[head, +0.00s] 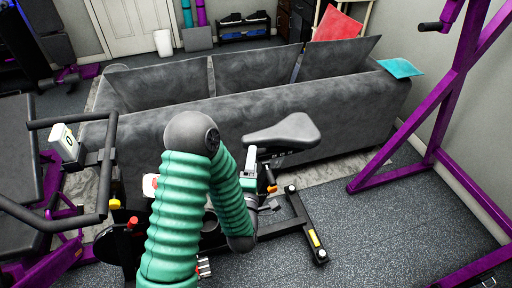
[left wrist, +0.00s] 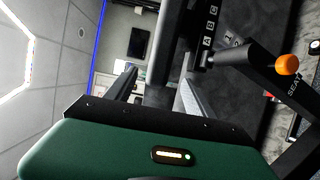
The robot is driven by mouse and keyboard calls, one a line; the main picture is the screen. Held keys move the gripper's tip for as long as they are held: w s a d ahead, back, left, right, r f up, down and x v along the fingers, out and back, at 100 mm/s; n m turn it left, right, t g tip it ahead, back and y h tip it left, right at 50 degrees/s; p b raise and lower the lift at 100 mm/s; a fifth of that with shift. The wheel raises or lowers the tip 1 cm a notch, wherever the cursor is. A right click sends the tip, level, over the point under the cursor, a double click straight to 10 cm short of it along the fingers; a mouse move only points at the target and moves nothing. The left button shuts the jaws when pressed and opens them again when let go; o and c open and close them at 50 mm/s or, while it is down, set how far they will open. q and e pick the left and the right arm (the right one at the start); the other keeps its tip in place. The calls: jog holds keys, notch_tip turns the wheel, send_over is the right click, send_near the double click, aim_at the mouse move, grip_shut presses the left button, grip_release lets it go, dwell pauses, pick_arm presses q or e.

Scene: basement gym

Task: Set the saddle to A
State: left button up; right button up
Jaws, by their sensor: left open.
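The grey bike saddle (head: 285,132) sits on top of its dark post in the head view, to the right of my left arm. The wrist view shows small letter tiles A, B and C (left wrist: 208,28) in a row on a dark bar below the saddle. An orange knob (left wrist: 287,65) is on a dark tube marked SEAT; it also shows in the head view (head: 272,189). Contact is unclear.
The bike's handlebars (head: 105,165) and a small display (head: 66,142) are at the left. A grey sofa (head: 160,125) stands close behind the bike. A purple rack (head: 430,110) stands at the right. Floor (head: 390,225) is clear between the bike and rack.

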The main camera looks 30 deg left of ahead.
aim_at(256, 141)
pick_arm(q)
jog(key=b+x, duration=0.2)
jog(key=x, duration=0.2)
jog(key=b+x, duration=0.1)
jog(key=x, duration=0.4)
jog(key=shift+d+b, duration=0.25)
jog(key=shift+b, duration=0.15)
jog(key=shift+w+a+f, duration=0.1)
jog(key=shift+w+a, duration=0.3)
jog(key=shift+a, duration=0.05)
jog(key=shift+d, duration=0.25)
jog(key=c, duration=0.4)
grip_shut()
pick_arm(e)
jog(key=x, duration=0.2)
jog(key=s+x, duration=0.1)
jog(key=x, duration=0.2)
jog(key=shift+d+f, duration=0.1)
jog(key=shift+f, duration=0.3)
pick_arm(q)
jog(key=shift+s+a, duration=0.1)
